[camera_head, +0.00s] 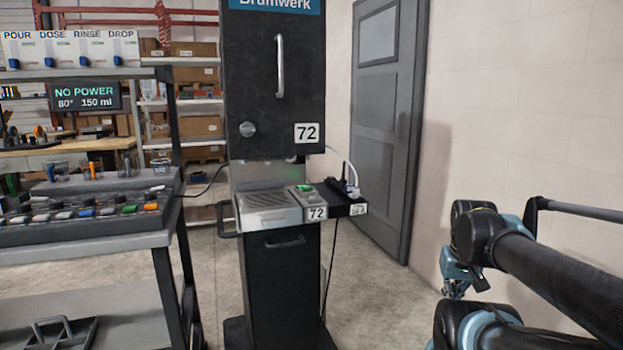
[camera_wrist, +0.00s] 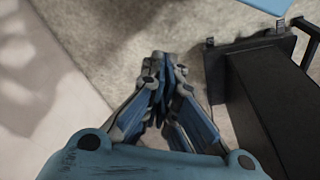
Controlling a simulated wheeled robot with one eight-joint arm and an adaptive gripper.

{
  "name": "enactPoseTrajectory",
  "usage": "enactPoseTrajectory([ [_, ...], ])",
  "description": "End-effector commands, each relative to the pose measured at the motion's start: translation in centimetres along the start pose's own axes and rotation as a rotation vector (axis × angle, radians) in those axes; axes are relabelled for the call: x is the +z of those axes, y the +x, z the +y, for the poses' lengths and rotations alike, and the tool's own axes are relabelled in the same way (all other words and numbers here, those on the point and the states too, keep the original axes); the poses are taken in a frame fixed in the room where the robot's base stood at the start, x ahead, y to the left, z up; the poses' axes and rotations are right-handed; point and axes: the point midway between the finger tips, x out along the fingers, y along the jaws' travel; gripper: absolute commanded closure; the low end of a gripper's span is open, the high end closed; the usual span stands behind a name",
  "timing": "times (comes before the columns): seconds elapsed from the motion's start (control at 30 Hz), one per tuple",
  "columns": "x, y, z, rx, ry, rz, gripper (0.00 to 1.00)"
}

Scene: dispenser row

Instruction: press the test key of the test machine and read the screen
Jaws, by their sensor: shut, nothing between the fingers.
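A dark screen (camera_head: 86,96) at the left reads "NO POWER" and "80° 150 ml". Above it is a white panel (camera_head: 70,50) headed POUR, DOSE, RINSE and DROP. A tall black machine (camera_head: 262,90) marked 72, with a partly cut-off "Brumwerk" sign, stands in the middle. A small grey box (camera_head: 313,196) with a green top part sits at its front right. I cannot tell which part is the test key. My gripper (camera_head: 456,284) is at the right, well apart from the machine. In the wrist view, my gripper (camera_wrist: 160,68) is shut and empty above the floor.
A bench (camera_head: 90,238) at the left carries several coloured pieces. A black ledge (camera_head: 350,209) with plugs and cables juts from the machine's right side. A grey door (camera_head: 385,120) and pale wall are behind. Floor is clear between the machine and my arm.

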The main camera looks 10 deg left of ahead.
Motion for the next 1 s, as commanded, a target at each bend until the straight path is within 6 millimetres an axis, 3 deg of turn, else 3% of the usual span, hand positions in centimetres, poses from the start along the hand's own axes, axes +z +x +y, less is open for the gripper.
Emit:
enactPoseTrajectory([
  [0.17, -2.1, -2.2, -2.1, -0.049, -0.110, -0.017, 1.00],
  [0.47, -9.4, -8.9, -7.4, -0.228, -0.487, -0.042, 1.00],
  [1.0, -23.2, -18.4, -19.9, -0.599, -1.196, 0.047, 1.00],
])
